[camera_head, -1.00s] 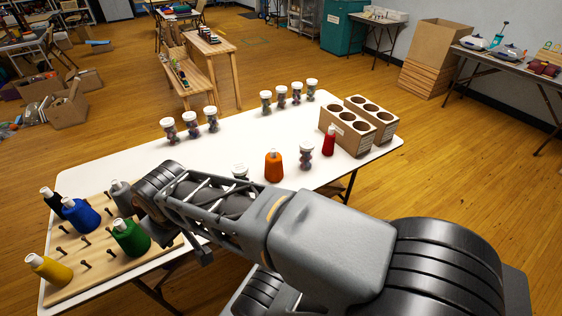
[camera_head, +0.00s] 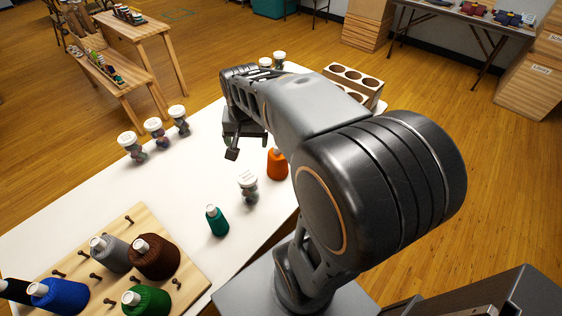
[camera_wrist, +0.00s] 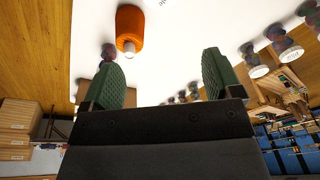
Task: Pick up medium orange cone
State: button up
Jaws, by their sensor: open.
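The orange cone (camera_head: 277,163) is a thread cone with a white top. It stands upright on the white table, partly covered by my arm in the head view. It also shows at the upper left of the wrist view (camera_wrist: 129,24), beyond the fingertips and apart from them. My gripper (camera_wrist: 158,65) is open, with two green-padded fingers and nothing between them. In the head view it hangs over the table, left of and behind the orange cone, mostly hidden by my wrist.
A white-lidded jar (camera_head: 248,187) and a teal cone (camera_head: 216,220) stand near the orange cone. Several jars (camera_head: 155,132) line the far left edge. A pegboard (camera_head: 190,285) holds several cones at the front left. A box with holes (camera_head: 352,82) is at the back right.

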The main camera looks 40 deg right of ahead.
aim_at(277, 152)
jog(key=shift+o, duration=1.2)
jog(key=w+d+f+m+g, duration=0.1)
jog(key=w+d+f+m, duration=0.1)
jog(key=d+m, duration=0.2)
jog(key=w+d+f+m+g, duration=0.1)
jog(key=w+d+f+m, duration=0.1)
jog(key=d, duration=0.6)
jog(key=shift+w+d+f+m+b, duration=0.35)
jog(key=shift+f+m, duration=0.35)
jog(key=shift+m, duration=0.7)
jog(key=f, duration=0.7)
jog(key=shift+w+d+f, duration=0.1)
jog(key=shift+d+f, duration=0.2)
jog(key=shift+f, duration=0.1)
jog(key=shift+s+f, duration=0.2)
jog(key=shift+f, duration=2.85)
jog(key=c, duration=1.3)
jog(key=shift+o, duration=0.2)
jog(key=shift+r, duration=0.15)
